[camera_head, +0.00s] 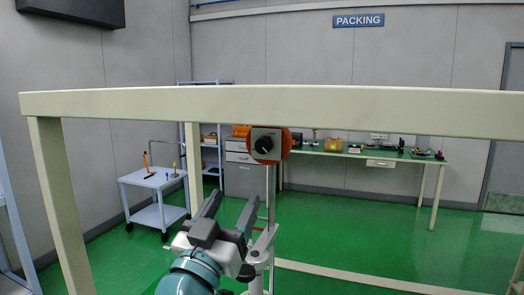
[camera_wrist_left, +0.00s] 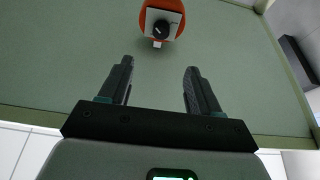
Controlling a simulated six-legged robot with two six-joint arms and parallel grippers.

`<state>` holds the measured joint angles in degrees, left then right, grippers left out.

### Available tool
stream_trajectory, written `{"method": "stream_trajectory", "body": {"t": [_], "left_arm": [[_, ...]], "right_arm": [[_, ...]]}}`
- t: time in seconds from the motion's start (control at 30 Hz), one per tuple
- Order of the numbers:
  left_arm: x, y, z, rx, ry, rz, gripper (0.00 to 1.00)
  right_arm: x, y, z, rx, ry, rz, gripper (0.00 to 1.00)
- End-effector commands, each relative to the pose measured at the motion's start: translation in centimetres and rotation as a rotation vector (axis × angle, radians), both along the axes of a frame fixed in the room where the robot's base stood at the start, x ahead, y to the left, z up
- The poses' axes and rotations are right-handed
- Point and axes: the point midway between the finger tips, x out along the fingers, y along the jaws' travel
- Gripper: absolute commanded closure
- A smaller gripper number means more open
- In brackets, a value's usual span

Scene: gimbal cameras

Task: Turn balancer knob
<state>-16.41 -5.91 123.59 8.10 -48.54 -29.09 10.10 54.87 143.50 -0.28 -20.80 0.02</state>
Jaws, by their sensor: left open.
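The balancer knob (camera_head: 264,145) is a black round knob on a grey square plate, mounted on an orange-red round body (camera_head: 285,143). It hangs just below the cream overhead beam in the head view. In the left wrist view the knob (camera_wrist_left: 161,29) shows near the top, beyond the fingertips. My left gripper (camera_head: 228,201) is open and empty, below and a little left of the knob in the head view. Its two dark fingers (camera_wrist_left: 160,80) are spread wide and apart from the knob. My right gripper is not in view.
A cream beam (camera_head: 310,101) on posts crosses the view in front of me. A white cart (camera_head: 152,180) with tools stands at the left. A green-topped workbench (camera_head: 400,156) and a grey drawer cabinet (camera_head: 243,178) stand at the back. The green floor at the right is clear.

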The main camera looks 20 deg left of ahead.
Motion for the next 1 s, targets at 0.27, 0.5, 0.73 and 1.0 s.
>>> {"method": "stream_trajectory", "body": {"t": [0.27,0.5,0.73,1.0], "left_arm": [[5.1,-0.2,2.7,0.001,0.004,0.000,0.37],[10.3,-0.3,4.8,0.000,0.003,0.001,0.37],[13.5,-0.5,5.9,0.000,0.002,0.000,0.37],[14.4,-0.4,6.0,0.000,0.001,0.001,0.37]], "right_arm": [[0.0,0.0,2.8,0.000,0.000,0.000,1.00],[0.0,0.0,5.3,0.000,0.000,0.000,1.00],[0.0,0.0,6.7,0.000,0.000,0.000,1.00],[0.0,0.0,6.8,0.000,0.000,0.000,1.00]]}}
